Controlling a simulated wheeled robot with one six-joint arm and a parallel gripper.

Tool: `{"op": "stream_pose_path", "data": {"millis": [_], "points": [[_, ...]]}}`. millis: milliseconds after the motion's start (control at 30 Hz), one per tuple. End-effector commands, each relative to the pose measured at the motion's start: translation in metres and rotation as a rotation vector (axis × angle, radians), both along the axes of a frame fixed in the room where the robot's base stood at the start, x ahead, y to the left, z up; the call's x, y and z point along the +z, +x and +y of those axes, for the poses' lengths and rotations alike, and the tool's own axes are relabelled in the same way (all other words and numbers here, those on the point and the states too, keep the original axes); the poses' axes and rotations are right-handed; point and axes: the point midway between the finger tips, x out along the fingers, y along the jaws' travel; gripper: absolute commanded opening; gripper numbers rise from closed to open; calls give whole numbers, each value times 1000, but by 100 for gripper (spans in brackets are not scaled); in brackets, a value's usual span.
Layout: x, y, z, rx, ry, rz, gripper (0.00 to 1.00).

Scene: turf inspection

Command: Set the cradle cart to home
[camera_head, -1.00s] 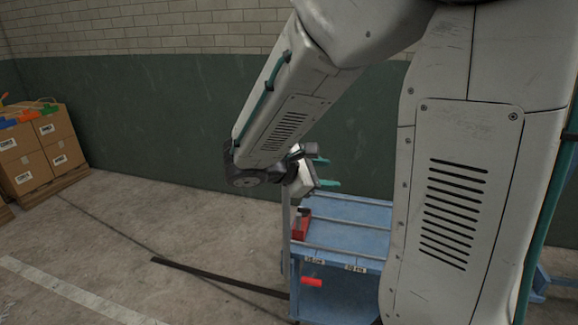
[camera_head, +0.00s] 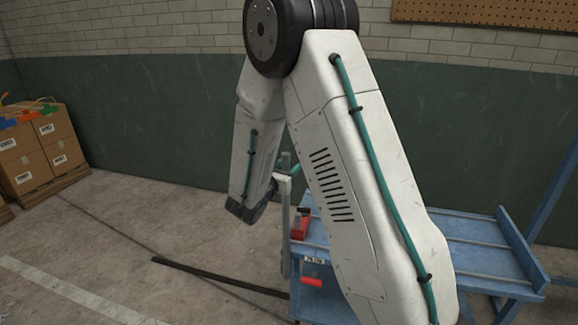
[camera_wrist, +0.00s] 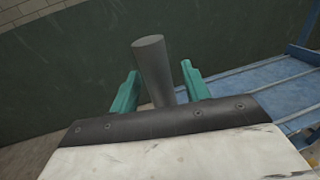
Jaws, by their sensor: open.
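A blue cart-like frame (camera_head: 465,235) with flat rails stands at the right, partly hidden behind my arm; I cannot tell for certain which part is the cradle cart. An upright grey post (camera_head: 286,235) stands at its left end. My gripper (camera_head: 286,163) is at the post's upper part, mostly hidden by my arm. In the wrist view the teal fingers of my gripper (camera_wrist: 158,82) are open, with a grey round bar (camera_wrist: 152,65) showing between them. Whether they touch it I cannot tell. The blue frame (camera_wrist: 270,85) also shows at the right there.
A red block (camera_head: 300,226) sits on the frame's left end, with a red handle (camera_head: 312,282) below. A dark strip (camera_head: 205,274) lies on the floor. Stacked cardboard boxes (camera_head: 38,155) stand at the far left. The left floor is mostly clear.

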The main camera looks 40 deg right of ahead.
Motion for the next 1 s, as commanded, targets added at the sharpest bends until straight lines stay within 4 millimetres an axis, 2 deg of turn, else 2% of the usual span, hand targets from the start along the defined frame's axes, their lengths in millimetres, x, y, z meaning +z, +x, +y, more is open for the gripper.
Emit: {"op": "stream_pose_path", "data": {"millis": [133,433,467,600,633,867,1000], "points": [[0,6,-13,-1,0,-1,47],[0,8,-15,0,0,-1,47],[0,8,-15,0,0,-1,44],[0,8,-15,0,0,-1,5],[0,8,-15,0,0,-1,0],[0,11,-15,-1,0,-1,0],[0,22,-13,-10,1,-3,0]]}}
